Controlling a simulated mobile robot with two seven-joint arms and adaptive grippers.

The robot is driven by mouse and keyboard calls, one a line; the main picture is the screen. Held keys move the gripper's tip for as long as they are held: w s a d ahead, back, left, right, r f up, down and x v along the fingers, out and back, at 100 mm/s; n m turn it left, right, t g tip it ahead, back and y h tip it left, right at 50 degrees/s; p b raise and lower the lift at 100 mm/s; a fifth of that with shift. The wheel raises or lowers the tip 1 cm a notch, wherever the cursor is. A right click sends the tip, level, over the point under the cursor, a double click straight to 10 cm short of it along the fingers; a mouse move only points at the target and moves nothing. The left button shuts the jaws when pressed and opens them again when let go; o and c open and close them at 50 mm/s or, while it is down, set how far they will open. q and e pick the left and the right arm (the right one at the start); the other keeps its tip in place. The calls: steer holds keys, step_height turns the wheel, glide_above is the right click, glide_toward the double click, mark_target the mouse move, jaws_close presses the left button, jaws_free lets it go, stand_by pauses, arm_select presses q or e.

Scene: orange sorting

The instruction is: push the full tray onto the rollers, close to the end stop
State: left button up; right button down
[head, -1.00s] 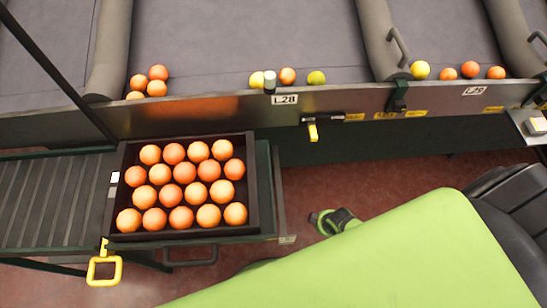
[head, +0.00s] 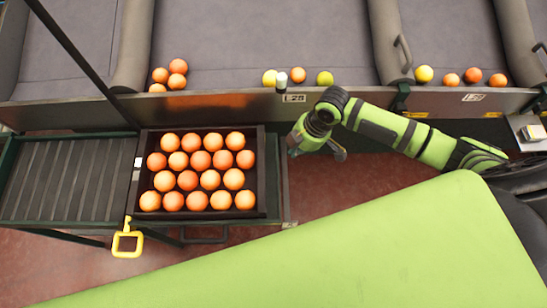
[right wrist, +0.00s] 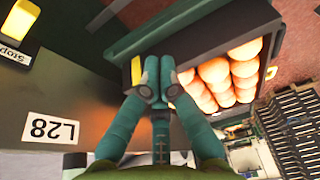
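The full tray (head: 262,185) is dark and holds rows of oranges (head: 200,161). It sits on the platform at the right end of the rollers (head: 62,180), which are bare. In the right wrist view its oranges (right wrist: 225,75) show to the right of the fingers. My right gripper (head: 292,150) is just right of the tray's right side. Its fingers (right wrist: 158,80) are together with nothing seen between them; I cannot tell if they touch the tray. My left gripper is not in view. I cannot make out the end stop.
A yellow loop handle (head: 127,241) hangs at the front, near the tray's left front corner. Behind is a metal rail with an L28 label (head: 294,98), which also shows in the right wrist view (right wrist: 50,128). Loose fruit lies beyond it. A dark post crosses the upper left.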

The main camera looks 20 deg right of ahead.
steer(key=a+f, duration=0.1)
steer(key=f, duration=0.1)
steer(key=w+a+f+p, duration=0.1)
steer(key=a+f, duration=0.2)
steer(key=f, duration=0.1)
steer(key=shift+w+a+f, duration=0.25)
steer(key=shift+a+f, duration=0.05)
steer(key=shift+f, duration=0.05)
steer(key=shift+w+a+f+p, duration=0.15)
steer(key=shift+a+p, duration=0.2)
steer(key=shift+a, duration=0.35)
